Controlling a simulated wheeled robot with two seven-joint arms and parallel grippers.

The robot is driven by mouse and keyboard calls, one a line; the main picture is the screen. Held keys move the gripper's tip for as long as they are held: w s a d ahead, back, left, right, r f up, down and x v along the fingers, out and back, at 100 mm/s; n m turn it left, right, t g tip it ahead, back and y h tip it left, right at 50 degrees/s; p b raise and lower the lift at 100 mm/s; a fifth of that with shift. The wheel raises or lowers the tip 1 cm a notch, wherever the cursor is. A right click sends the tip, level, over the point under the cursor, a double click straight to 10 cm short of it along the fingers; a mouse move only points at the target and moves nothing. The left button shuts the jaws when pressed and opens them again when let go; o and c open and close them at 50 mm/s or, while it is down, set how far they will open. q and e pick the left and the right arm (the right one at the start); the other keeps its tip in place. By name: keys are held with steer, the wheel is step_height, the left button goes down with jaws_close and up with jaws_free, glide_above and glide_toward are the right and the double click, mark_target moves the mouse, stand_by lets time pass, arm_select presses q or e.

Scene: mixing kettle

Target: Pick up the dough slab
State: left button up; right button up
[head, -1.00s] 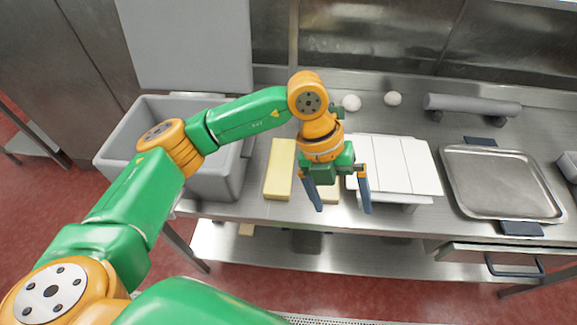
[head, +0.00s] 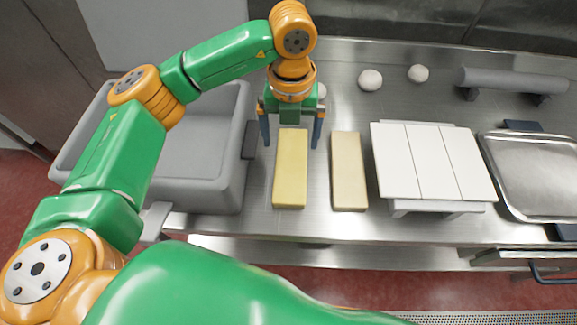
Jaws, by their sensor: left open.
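Two flat oblong slabs lie side by side on the steel counter: a yellow slab (head: 290,180) and a paler beige slab (head: 348,172) to its right. Neither is labelled, but the beige one looks more like dough. My left gripper (head: 291,140) is open and points down, its two blue-grey fingers on either side of the far end of the yellow slab. I cannot tell whether the fingers touch the slab or hang above it. The beige slab stands clear of the gripper, to its right. My right gripper is out of view.
A grey bin (head: 200,160) stands left of the slabs. A white slatted stand (head: 430,160) is close right of the beige slab, with a metal tray (head: 535,170) beyond. White balls (head: 370,79) and a grey roller (head: 512,80) lie at the back.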

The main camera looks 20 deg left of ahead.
mark_target(291, 162)
arm_select(q)
step_height(291, 162, down, 3)
steer(key=shift+r+b, duration=0.1)
steer(key=shift+b, duration=0.75)
steer(key=shift+w+a+f, duration=0.1)
steer(key=shift+f, duration=0.2)
step_height(291, 162, down, 4)
steer(key=p, duration=0.3)
steer(key=shift+w+r, duration=0.1)
steer(key=shift+r, duration=0.05)
step_height(291, 162, down, 2)
steer(key=shift+f+p, duration=0.25)
steer(key=shift+p, duration=0.05)
steer(key=shift+w+f, duration=0.1)
steer(key=shift+f, duration=0.05)
jaws_close()
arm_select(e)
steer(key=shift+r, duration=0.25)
